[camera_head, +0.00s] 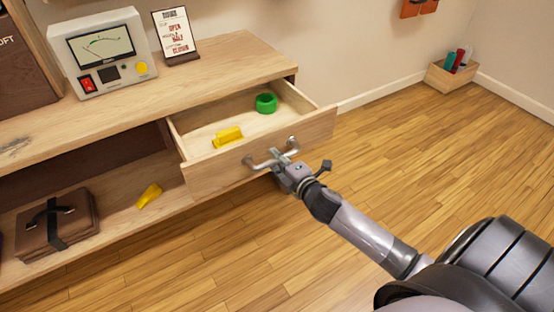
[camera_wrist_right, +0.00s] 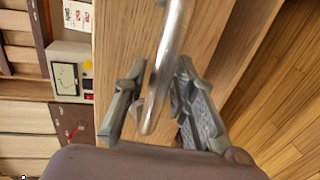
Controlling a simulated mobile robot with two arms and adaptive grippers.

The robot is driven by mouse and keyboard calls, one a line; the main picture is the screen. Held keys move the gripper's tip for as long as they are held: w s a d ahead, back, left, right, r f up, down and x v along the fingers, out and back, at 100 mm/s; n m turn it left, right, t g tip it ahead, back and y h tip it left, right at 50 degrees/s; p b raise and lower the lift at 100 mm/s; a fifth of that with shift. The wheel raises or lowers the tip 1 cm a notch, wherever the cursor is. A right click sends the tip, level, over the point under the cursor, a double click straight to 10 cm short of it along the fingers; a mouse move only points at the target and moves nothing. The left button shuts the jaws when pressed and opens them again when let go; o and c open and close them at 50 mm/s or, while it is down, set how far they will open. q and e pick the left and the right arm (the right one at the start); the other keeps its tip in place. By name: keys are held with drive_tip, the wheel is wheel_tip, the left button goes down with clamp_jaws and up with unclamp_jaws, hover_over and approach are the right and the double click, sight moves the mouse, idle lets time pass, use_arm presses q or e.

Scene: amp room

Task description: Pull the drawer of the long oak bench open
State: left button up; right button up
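The long oak bench (camera_head: 225,62) runs along the wall. Its drawer (camera_head: 232,165) stands well out from the bench front, its inside showing. The drawer's bar handle (camera_head: 270,158) is metal and also shows in the right wrist view (camera_wrist_right: 170,60). My right gripper (camera_head: 283,160) is at the handle. In the right wrist view its two fingers (camera_wrist_right: 160,95) stand apart on either side of the bar, with visible gaps, so it looks open around the handle. My left gripper is not in view.
In the drawer lie a green ring (camera_head: 266,103) and a yellow block (camera_head: 227,137). A meter (camera_head: 102,55) and a sign (camera_head: 175,35) stand on the bench. A brown case (camera_head: 57,224) and a yellow item (camera_head: 149,195) lie on the lower shelf. The floor in front is clear.

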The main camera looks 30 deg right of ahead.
drive_tip(key=shift+o, duration=0.8)
drive_tip(key=s+r, duration=0.2)
drive_tip(key=s, duration=0.9)
drive_tip(key=shift+s+r, duration=0.2)
drive_tip(key=shift+s, duration=0.2)
